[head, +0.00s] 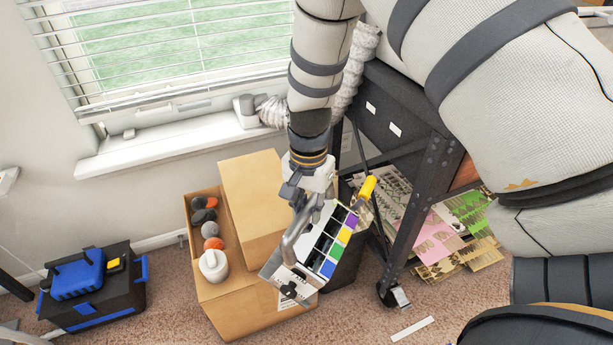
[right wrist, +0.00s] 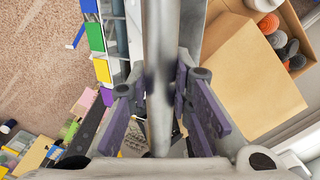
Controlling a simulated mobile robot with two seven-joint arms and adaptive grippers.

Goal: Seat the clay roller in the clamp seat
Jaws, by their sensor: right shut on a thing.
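My right gripper (head: 314,200) reaches down from the top middle of the head view. In the right wrist view its purple-padded fingers (right wrist: 160,104) are shut on a long grey cylinder (right wrist: 160,50), which looks like the clay roller. In the head view the grey roller (head: 296,240) slants down and left from the gripper, over an open case with coloured squares. I cannot clearly make out the clamp seat; a pale plate with a dark knob (head: 288,291) lies near the roller's lower end. My left gripper is not in view.
A dark metal frame (head: 428,190) stands to the right, near a yellow cylinder (head: 367,187). A blue-black toolbox (head: 92,295) sits far left on carpet.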

